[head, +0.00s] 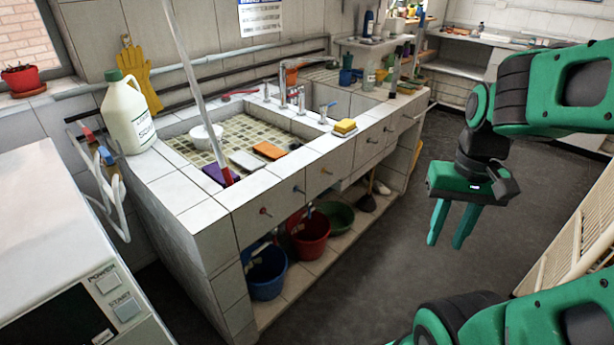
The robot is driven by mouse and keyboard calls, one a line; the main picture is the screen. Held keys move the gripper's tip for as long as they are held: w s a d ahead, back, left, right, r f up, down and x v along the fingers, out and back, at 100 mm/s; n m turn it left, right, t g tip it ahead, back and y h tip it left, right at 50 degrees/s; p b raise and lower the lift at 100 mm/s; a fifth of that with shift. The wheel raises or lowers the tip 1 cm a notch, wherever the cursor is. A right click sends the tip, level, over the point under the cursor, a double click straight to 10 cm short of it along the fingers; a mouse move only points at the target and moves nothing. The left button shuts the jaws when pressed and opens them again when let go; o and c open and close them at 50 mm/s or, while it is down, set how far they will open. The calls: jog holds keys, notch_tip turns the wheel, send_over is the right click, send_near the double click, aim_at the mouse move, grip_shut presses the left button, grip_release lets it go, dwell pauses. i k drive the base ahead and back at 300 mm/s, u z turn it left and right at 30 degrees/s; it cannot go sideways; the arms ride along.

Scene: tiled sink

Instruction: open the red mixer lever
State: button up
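A red lever-like piece (240,95) lies at the back rim of the tiled sink, left of the chrome tap (283,88). It is small, and I cannot tell for sure that it is the mixer lever or how far it is turned. A blue lever (328,107) shows on the right side of the same fittings. My gripper (445,243) hangs at the right over the dark floor, fingers pointing down. Its two green fingers are apart with nothing between them. It is well clear of the sink and taps.
A white jug (128,115) and yellow gloves (139,75) are at the sink's left. A pole (190,75) leans out of the tiled basin. A sponge (345,127) sits on the front rim. Buckets (308,236) stand below. The floor (385,265) beside the sink is clear.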

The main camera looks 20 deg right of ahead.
aim_at(301, 92)
jog(key=k, duration=0.6)
jog(key=z, duration=0.4)
jog(key=i, duration=0.7)
jog(key=z, duration=0.45)
jog(key=i, duration=1.15)
jog(key=u, duration=0.6)
jog(key=i, duration=0.6)
jog(key=u, duration=0.4)
